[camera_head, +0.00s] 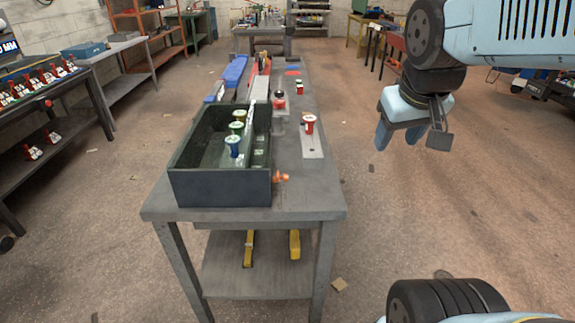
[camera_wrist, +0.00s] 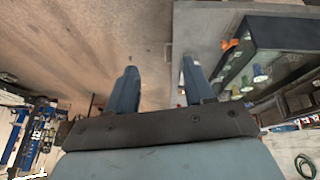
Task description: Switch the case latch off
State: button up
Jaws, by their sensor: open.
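A dark open case (camera_head: 221,188) stands on the near end of the grey bench. A small orange latch (camera_head: 281,177) sticks out from its right side, low and near the front corner. The latch also shows in the wrist view (camera_wrist: 230,45) beside the case (camera_wrist: 290,32), to the right of my fingers. Its exact setting is too small to tell. My gripper (camera_head: 397,137) is open and empty, with its fingers pointing down. It hangs to the right of the bench, well apart from the latch. It also shows in the wrist view (camera_wrist: 159,68).
Several spools, such as a blue one (camera_head: 233,147), stand inside the case. A red spool (camera_head: 308,124) stands on a pale plate to its right. The bench top (camera_head: 310,198) is bare around the latch. Open floor (camera_head: 420,220) lies between bench and arm.

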jog(key=w+a+f+n+g+h, duration=0.1)
jog(key=w+a+f+n+g, duration=0.15)
jog(key=w+f+n, duration=0.45)
jog(key=n+y, duration=0.6)
jog(key=n, duration=0.4)
send_near(280, 177)
jog(key=shift+w+a+f, duration=0.1)
jog(key=shift+w+f, duration=0.25)
jog(key=shift+f, duration=0.95)
jog(key=shift+w+a+f, duration=0.15)
jog(key=shift+w+f, duration=0.15)
jog(key=shift+f, duration=1)
jog(key=shift+w+a+f, duration=0.1)
jog(key=shift+w+f, duration=0.25)
jog(key=shift+f, duration=0.9)
grip_shut()
